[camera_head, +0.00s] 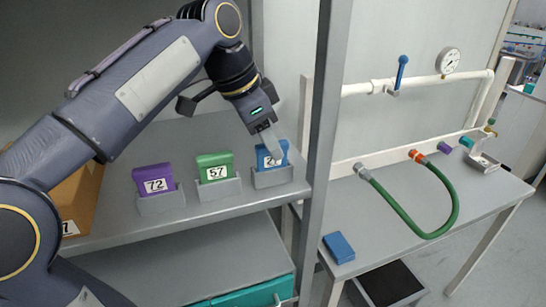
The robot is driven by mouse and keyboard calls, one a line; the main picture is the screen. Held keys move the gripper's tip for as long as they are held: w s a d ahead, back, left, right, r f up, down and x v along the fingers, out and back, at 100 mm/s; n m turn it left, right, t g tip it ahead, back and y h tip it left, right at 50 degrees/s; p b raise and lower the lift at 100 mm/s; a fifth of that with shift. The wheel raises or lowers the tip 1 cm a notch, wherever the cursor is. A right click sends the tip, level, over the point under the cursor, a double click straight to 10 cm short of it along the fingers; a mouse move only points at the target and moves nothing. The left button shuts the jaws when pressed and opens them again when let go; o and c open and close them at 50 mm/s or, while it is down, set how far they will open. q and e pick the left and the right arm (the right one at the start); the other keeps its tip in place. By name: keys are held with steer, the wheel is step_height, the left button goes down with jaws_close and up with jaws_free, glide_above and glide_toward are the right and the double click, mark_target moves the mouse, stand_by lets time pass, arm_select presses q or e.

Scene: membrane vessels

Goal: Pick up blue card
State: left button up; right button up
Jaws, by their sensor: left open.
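The blue card (262,157) stands upright in a grey holder (272,179) at the right end of the shelf, with a white number label that is partly hidden. My left gripper (275,149) comes down from above, its fingers in front of or beside the card's upper part. It is open. I cannot tell whether the fingers touch the card or straddle it. My right gripper is not in view.
A green card (215,161) marked 57 and a purple card (154,178) marked 72 stand in holders to the left. A grey post (329,110) rises just right of the blue card. A blue block (339,247) and green hose (410,221) lie on the right table.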

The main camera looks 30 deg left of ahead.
mark_target(272, 162)
arm_select(q)
steer(key=x, duration=0.3)
steer(key=shift+w+a+r, duration=0.1)
steer(key=shift+w+a, duration=0.05)
steer(key=shift+w, duration=0.1)
steer(key=shift+w+d+f, duration=0.1)
steer(key=shift+d+f, duration=0.1)
steer(key=shift+f, duration=0.25)
jaws_close()
